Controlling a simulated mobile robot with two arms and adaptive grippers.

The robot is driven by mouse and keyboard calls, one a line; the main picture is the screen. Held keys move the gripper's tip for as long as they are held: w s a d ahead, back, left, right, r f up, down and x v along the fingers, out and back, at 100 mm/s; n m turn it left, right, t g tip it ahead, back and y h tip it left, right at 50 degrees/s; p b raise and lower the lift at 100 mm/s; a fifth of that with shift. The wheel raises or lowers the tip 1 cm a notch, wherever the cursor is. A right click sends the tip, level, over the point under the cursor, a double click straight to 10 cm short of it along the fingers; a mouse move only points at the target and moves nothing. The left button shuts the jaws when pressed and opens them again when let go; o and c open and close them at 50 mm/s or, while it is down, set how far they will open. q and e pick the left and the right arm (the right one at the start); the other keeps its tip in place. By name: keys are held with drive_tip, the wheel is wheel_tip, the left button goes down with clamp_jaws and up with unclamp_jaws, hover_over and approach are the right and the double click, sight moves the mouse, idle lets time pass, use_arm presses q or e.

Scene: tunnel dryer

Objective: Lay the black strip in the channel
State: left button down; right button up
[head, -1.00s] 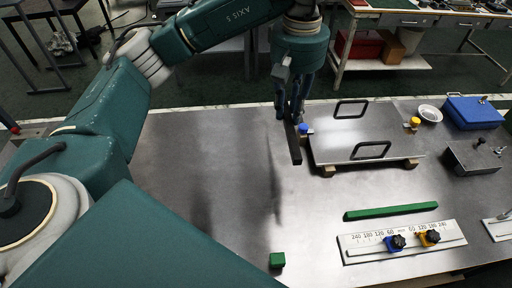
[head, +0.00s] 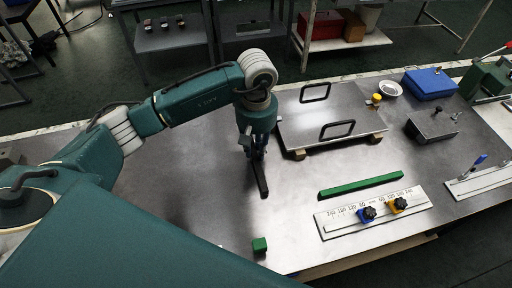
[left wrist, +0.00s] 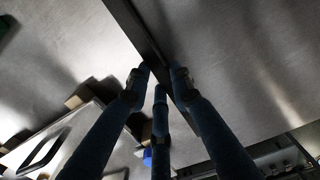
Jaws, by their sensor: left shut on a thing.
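My left gripper (head: 256,155) is shut on the black strip (head: 263,186), a long thin dark bar held steeply tilted over the steel table. In the left wrist view my fingers (left wrist: 160,82) close around the strip (left wrist: 133,25), which runs diagonally past them; part of it is hidden by the fingers. I cannot tell whether its lower end touches the table. My right gripper is not in view.
A steel panel (head: 345,108) with two black handles rests on wooden blocks just right of the gripper. A green bar (head: 361,184) and green block (head: 260,245) lie nearer. A blue box (head: 430,82) stands at the back right. The table left of the strip is clear.

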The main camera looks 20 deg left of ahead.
use_arm(q)
drive_tip(key=shift+f, duration=0.4)
drive_tip(key=shift+f, duration=0.1)
drive_tip(key=c, duration=2)
unclamp_jaws()
drive_tip(key=o, duration=0.5)
drive_tip(key=shift+c, duration=0.2)
